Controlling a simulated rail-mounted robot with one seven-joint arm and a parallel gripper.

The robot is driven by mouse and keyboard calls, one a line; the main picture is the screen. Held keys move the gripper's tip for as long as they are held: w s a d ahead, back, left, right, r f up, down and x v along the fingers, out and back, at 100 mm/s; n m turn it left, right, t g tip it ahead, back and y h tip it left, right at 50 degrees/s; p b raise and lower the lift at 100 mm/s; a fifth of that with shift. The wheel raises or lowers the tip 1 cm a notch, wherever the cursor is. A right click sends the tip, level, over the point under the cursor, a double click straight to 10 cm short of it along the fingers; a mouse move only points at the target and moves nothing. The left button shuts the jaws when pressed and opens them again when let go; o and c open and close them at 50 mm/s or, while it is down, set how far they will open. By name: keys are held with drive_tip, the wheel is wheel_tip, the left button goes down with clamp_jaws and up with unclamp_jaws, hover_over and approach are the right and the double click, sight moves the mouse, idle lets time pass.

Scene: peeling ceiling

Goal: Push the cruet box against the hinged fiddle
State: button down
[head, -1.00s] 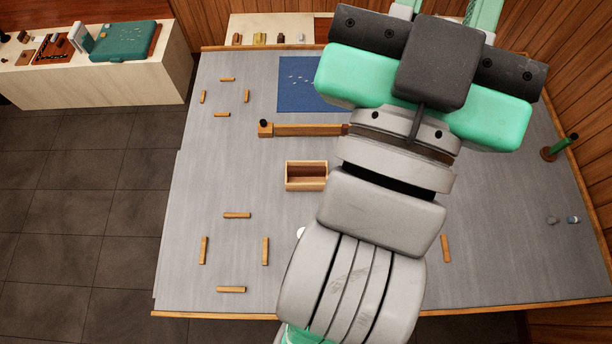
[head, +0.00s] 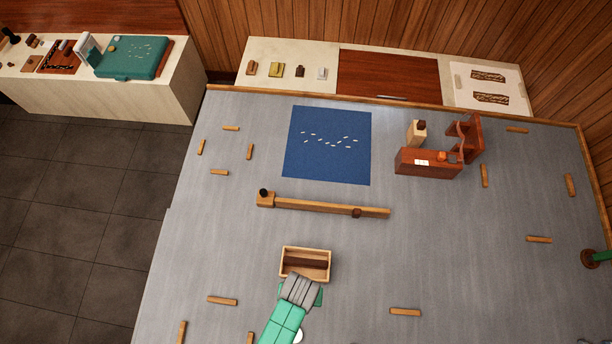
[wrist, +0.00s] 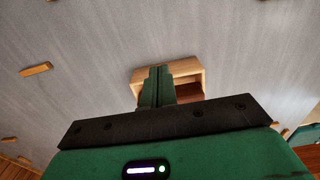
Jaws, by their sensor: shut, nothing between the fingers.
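The cruet box (head: 310,250) is a small open-topped pale wooden box with a dark brown inside. It lies on the grey table, below the hinged fiddle in the head view, with bare table between them. The hinged fiddle (head: 325,206) is a long wooden bar with a block and dark knob at its left end. My gripper (wrist: 158,72) is shut and empty, and its fingers overlap the box (wrist: 190,67) in the wrist view. In the head view my arm reaches the box's near side and hides the fingertips. I cannot tell whether they touch the box.
A blue mat (head: 327,165) with small pale pieces lies beyond the fiddle. A reddish wooden stand (head: 428,163) and a pale block (head: 416,135) are at the upper right. Several small wooden strips, one of them a front strip (head: 405,311), are scattered on the table.

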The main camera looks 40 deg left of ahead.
sight(306, 264)
wheel_tip(306, 264, down, 10)
drive_tip(key=shift+r+b, duration=0.25)
drive_tip(key=shift+b, duration=0.5)
drive_tip(key=w, duration=0.1)
drive_tip(key=w+a, duration=0.1)
drive_tip(key=w, duration=0.1)
drive_tip(key=shift+a+f, duration=0.15)
drive_tip(key=shift+a, duration=0.15)
drive_tip(key=shift+w+a, duration=0.2)
drive_tip(key=shift+w, duration=0.1)
